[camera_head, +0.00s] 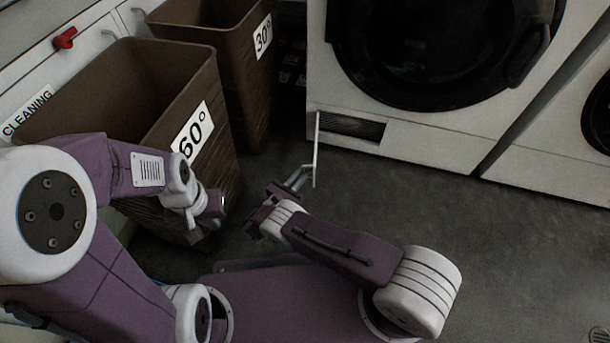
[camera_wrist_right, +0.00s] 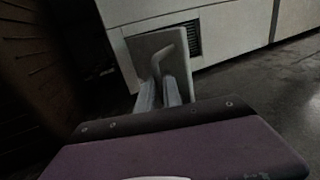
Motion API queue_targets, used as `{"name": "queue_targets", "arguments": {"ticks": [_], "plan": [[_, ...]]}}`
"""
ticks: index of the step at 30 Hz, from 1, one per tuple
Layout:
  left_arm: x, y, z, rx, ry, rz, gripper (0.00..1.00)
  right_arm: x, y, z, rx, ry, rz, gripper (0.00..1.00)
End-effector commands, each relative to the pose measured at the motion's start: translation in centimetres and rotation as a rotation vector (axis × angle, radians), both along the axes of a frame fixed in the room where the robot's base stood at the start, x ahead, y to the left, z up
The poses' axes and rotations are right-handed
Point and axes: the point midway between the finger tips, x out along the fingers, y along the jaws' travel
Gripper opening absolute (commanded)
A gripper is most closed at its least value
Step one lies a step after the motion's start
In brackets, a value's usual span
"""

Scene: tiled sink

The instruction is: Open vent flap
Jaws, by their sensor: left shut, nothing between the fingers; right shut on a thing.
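The vent flap (camera_head: 316,149) is a thin pale panel at the lower left of the washing machine front. It stands swung out from the machine, and the dark slatted vent opening (camera_head: 352,127) shows behind it. In the right wrist view the flap (camera_wrist_right: 148,47) faces me with a bent handle on it. My right gripper (camera_head: 302,176) is at the flap; its fingers (camera_wrist_right: 165,88) are shut on the handle (camera_wrist_right: 166,60). My left gripper (camera_head: 219,203) is shut and empty, beside the 60° basket, away from the flap.
The washing machine (camera_head: 408,139) stands at the back, with another machine (camera_head: 560,150) to its right. A brown 60° basket (camera_head: 205,88) and a 30° basket (camera_head: 240,70) stand at the left. The grey floor (camera_head: 490,250) at the right is clear.

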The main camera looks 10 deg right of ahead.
Motion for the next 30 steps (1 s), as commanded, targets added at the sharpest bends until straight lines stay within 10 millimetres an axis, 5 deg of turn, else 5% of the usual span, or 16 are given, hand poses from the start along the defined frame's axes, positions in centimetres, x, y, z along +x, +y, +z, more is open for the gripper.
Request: {"name": "queue_targets", "arguments": {"ticks": [11, 14, 23, 30], "plan": [[0.0, 0.0, 0.0, 0.000, 0.000, 0.000, 0.00, 0.1, 0.1, 0.2, -0.003, -0.004, -0.002, 0.00], [0.0, 0.0, 0.0, 0.000, 0.000, 0.000, 0.00, 0.1, 0.1, 0.2, -0.003, -0.003, -0.002, 0.32], [0.0, 0.0, 0.1, 0.000, 0.000, 0.000, 0.00, 0.0, 0.0, 0.2, -0.002, -0.001, -0.002, 0.32], [0.0, 0.0, 3.2, 0.000, 0.000, 0.000, 0.00, 0.1, 0.1, 3.7, -0.002, -0.002, -0.003, 0.32]]}}
